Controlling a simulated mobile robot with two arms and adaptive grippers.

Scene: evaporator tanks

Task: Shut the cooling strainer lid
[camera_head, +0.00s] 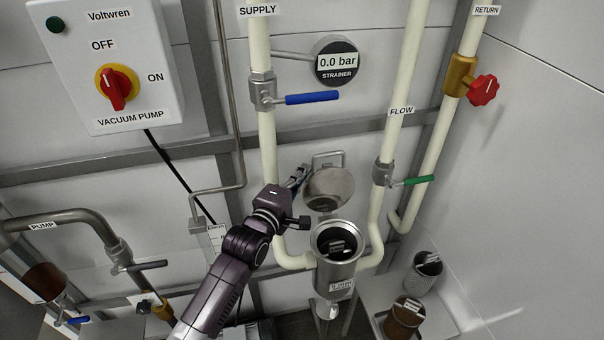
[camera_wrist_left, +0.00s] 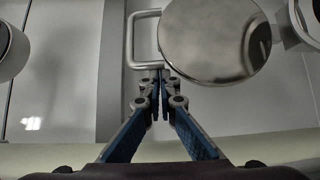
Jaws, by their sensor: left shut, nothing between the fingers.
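The cooling strainer is a metal pot (camera_head: 337,268) between the cream pipes, its mouth open with a dark inside and a labelled piece in it. Its round steel lid (camera_head: 328,190) stands raised behind the mouth, with a wire handle (camera_head: 327,157) at its top. My left gripper (camera_head: 301,172) is shut and empty beside the lid's upper left edge. In the left wrist view the fingertips (camera_wrist_left: 160,78) lie close to the lower end of the handle (camera_wrist_left: 141,40) and the edge of the lid (camera_wrist_left: 212,40). I cannot tell whether they touch. My right gripper is not in view.
A green-handled flow valve (camera_head: 411,181) is to the right. Two baskets, one grey (camera_head: 425,272) and one brown (camera_head: 403,318), stand at lower right.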

